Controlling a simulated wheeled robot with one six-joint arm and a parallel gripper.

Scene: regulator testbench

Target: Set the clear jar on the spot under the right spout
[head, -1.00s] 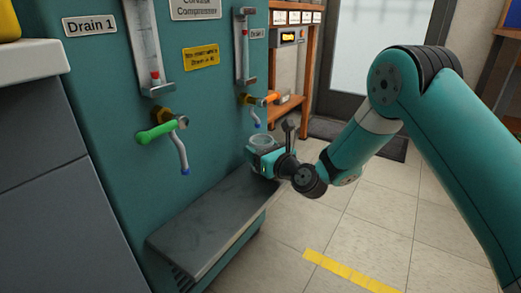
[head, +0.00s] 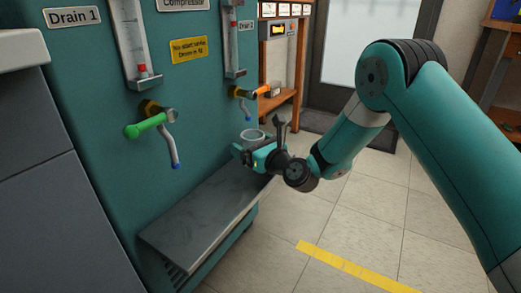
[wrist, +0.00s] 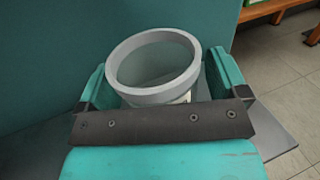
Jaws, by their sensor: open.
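The clear jar (head: 254,136) stands upright at the far end of the grey shelf (head: 190,220), close below the right spout (head: 247,115). Its round pale rim also shows in the wrist view (wrist: 152,95). My gripper (head: 252,148) is open around the jar, with one finger on each side of it; in the wrist view the fingers (wrist: 160,78) flank the jar with a gap visible on the right side. The jar's lower part is hidden behind the gripper, so its exact contact with the shelf cannot be seen.
The left spout (head: 175,155) with its green handle (head: 147,126) hangs over the near part of the shelf, which is bare. The right spout has an orange handle (head: 262,90). A wooden rack (head: 285,70) stands behind.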

